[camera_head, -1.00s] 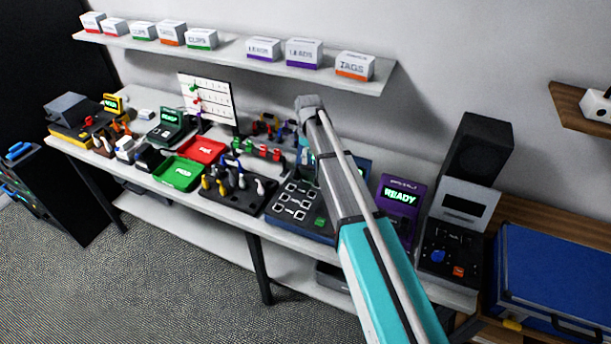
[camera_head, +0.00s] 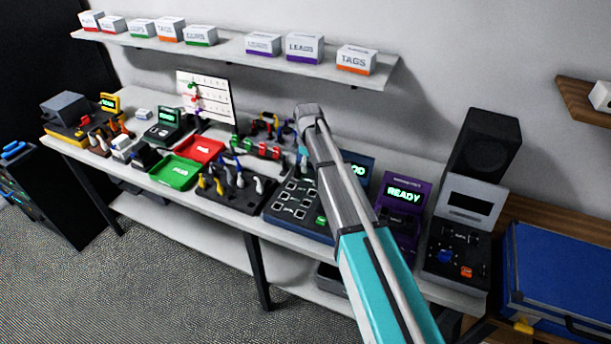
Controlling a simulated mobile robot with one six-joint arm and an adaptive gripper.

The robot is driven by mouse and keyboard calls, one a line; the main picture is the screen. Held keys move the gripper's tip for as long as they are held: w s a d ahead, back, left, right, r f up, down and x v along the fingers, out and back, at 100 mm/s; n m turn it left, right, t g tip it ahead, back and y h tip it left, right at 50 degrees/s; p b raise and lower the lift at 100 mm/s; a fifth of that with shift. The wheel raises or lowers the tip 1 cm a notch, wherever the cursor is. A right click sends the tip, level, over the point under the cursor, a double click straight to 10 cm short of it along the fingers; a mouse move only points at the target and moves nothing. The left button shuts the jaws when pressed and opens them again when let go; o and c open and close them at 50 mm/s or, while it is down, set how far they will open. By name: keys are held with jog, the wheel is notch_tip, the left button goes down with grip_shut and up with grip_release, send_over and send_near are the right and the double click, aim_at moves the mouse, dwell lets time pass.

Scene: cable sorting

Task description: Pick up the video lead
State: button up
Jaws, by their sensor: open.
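I cannot tell which item is the video lead; no lead is clearly marked as one. Several small coloured plugs stand in a black holder (camera_head: 235,197) at the middle of the bench. More coloured leads or connectors sit in a rack (camera_head: 258,150) behind it, too small to tell apart. My arm reaches up from the bottom right across the bench, and its grey joint shows above the back of the bench. My gripper's fingers are not visible; the arm hides what lies behind it. A small teal piece shows just left of the arm, and I cannot tell what it is.
A green tray (camera_head: 175,174) and a red tray (camera_head: 200,150) lie left of the holder. A dark blue panel (camera_head: 291,205) is partly behind my arm. A purple READY device (camera_head: 402,200) and a grey device (camera_head: 462,235) stand right. A shelf (camera_head: 230,50) with boxes hangs above.

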jog(key=shift+c, duration=0.3)
grip_shut()
dwell(0.3)
